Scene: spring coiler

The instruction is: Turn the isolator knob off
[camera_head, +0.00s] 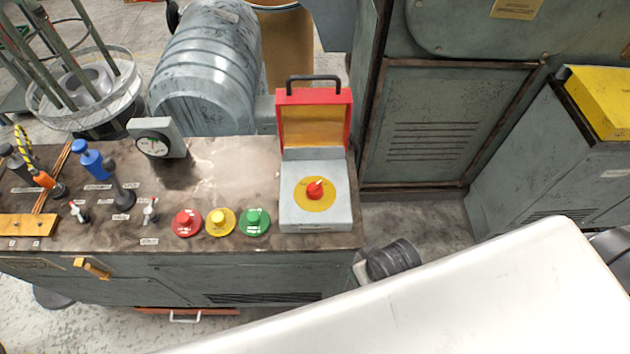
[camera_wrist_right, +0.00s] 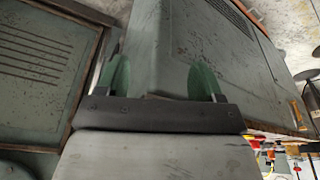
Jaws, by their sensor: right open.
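The isolator knob (camera_head: 315,190) is red and sits on a round yellow plate (camera_head: 328,204) on top of a light grey box (camera_head: 297,217). A pale mark on the knob points to the upper right. The box's red lid (camera_head: 284,120) stands open at the back, with a black handle on top. My right gripper (camera_wrist_right: 161,78) shows two green fingertips apart in the right wrist view, with nothing between them. A grey cabinet side lies beyond them. The knob cannot be made out in that view. My left gripper is in neither view.
Red (camera_head: 187,222), yellow (camera_head: 220,221) and green (camera_head: 255,221) push buttons stand left of the box. A gauge (camera_head: 154,143) and several levers are farther left. My white arm link fills the lower right.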

